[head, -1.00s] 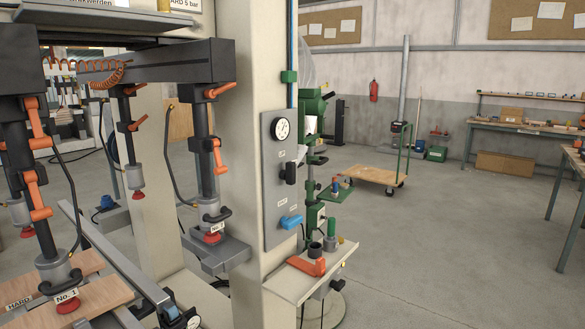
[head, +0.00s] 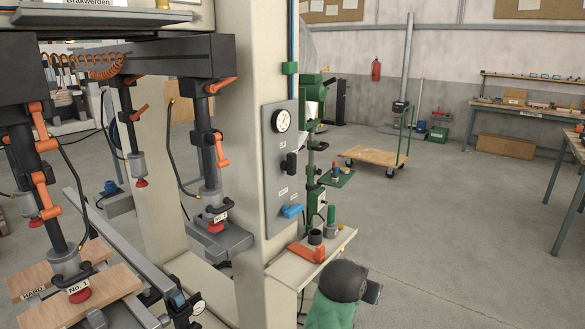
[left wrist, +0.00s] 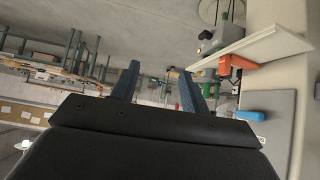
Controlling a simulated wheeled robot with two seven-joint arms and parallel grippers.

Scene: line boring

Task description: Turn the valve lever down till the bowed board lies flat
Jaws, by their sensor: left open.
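A grey valve panel (head: 281,165) is on the cream column. It carries a black handle (head: 291,163) standing upright and a blue lever (head: 291,211) lying sideways; the blue lever also shows in the left wrist view (left wrist: 255,115). I cannot tell which the task means. Two wooden boards lie at lower left: a rear board (head: 88,252) and a front board (head: 118,284) under the No. 1 clamp (head: 70,268). Their bow is unclear. My left gripper (left wrist: 157,86) is open and empty, apart from the blue lever. Its fingers are not visible in the head view. My right gripper is not identifiable.
A pressure gauge (head: 282,121) sits high on the panel. The clamp frame (head: 150,62) fills the left.

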